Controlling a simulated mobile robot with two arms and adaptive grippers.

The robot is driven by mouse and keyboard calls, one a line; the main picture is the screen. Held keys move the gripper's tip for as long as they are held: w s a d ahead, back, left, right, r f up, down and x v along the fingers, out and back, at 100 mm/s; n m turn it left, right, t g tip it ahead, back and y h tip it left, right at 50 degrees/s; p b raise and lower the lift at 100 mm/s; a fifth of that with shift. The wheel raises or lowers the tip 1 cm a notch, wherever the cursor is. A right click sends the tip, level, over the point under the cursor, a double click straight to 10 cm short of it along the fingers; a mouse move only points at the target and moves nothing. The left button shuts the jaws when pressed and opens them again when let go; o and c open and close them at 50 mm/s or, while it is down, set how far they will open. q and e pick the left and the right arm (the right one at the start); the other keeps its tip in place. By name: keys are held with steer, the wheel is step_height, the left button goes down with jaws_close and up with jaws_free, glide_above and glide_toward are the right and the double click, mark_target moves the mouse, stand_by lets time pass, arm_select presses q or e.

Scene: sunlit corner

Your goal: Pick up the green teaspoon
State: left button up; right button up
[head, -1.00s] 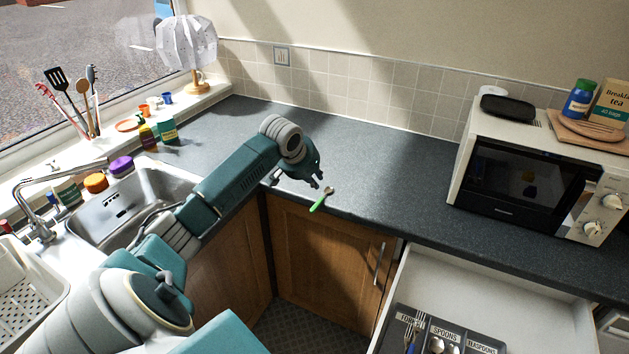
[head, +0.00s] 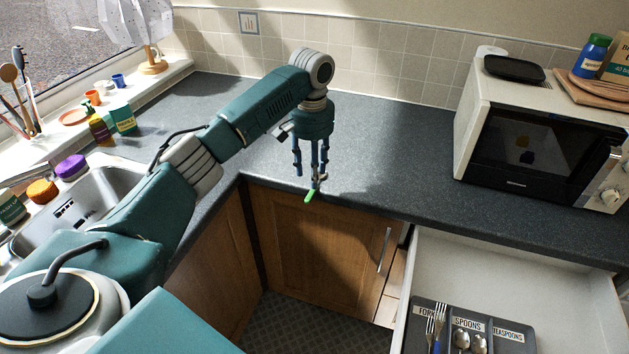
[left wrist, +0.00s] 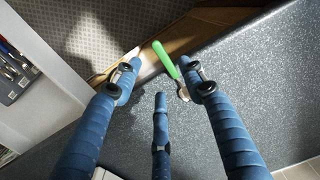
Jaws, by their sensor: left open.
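The green teaspoon (head: 309,196) lies at the front edge of the dark worktop, its green handle sticking out over the edge. In the left wrist view its green handle (left wrist: 166,62) points up and left, and its metal bowl rests on the worktop. My left gripper (head: 310,178) is open, pointing down right over the spoon. In the left wrist view the spoon lies between the spread fingers, nearer the right one; I see no grip on it. In the head view the fingers partly hide the spoon's bowl. My right gripper is not in view.
An open white drawer (head: 480,262) at the lower right holds a cutlery tray (head: 512,337) labelled forks, spoons and teaspoons. A microwave (head: 540,150) stands at the right. The sink (head: 85,205) is at the left. The worktop behind the spoon is clear.

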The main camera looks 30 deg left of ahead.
mark_target(312, 193)
arm_select(q)
steer(key=shift+a+f, duration=0.1)
steer(key=shift+f, duration=0.8)
steer(key=f+p, duration=0.2)
steer(key=f, duration=0.2)
steer(key=shift+w, duration=0.2)
steer(key=shift+f, duration=0.65)
steer(key=c, duration=1)
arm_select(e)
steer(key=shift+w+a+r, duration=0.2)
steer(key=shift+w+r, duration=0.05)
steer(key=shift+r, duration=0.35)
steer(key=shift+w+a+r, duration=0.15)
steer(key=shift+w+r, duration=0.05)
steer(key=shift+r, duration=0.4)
